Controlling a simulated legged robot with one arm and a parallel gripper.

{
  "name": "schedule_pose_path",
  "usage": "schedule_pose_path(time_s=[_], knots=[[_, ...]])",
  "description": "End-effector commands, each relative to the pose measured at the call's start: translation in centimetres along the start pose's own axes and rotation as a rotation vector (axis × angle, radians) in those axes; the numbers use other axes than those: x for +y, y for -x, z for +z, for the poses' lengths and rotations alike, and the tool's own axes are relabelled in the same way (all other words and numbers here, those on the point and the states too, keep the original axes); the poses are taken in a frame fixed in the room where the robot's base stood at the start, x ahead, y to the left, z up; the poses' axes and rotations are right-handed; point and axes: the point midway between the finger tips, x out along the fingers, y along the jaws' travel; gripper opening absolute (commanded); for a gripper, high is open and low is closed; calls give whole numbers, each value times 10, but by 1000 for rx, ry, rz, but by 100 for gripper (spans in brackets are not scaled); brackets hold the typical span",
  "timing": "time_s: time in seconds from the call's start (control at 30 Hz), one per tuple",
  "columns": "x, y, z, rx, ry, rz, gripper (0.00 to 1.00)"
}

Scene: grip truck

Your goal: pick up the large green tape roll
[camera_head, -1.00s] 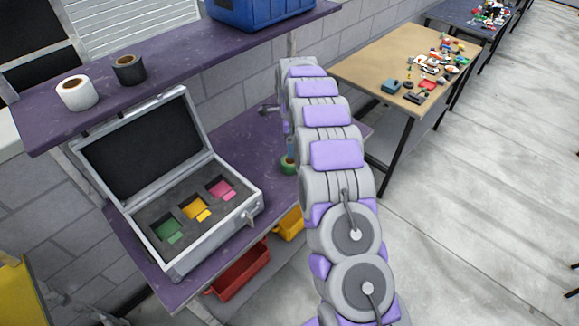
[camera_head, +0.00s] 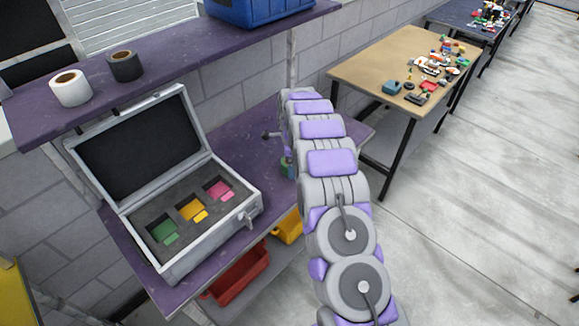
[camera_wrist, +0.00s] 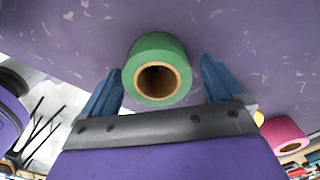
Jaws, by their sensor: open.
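The large green tape roll (camera_wrist: 160,48) stands on the purple worktop in the wrist view, its brown cardboard core facing me. My gripper (camera_wrist: 160,78) is open, with one blue finger on each side of the roll. Whether the fingers touch the roll I cannot tell. In the head view only a small green part of the roll (camera_head: 286,170) shows beside my arm, which hides the rest.
A pink tape roll (camera_wrist: 285,136) lies at the right of the wrist view. In the head view an open case (camera_head: 150,252) with coloured inserts stands on the purple worktop (camera_head: 240,150). White (camera_head: 71,88) and black (camera_head: 125,66) rolls stand on the shelf above.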

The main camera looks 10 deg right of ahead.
Motion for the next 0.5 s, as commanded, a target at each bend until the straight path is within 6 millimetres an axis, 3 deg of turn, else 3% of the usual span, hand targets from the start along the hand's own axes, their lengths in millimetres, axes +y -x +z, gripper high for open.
schedule_pose_path(time_s=[0.07, 0.5], knots=[[0, 0, 0, 0, 0, 1, 93], [0, 0, 0, 0, 0, 2, 51]])
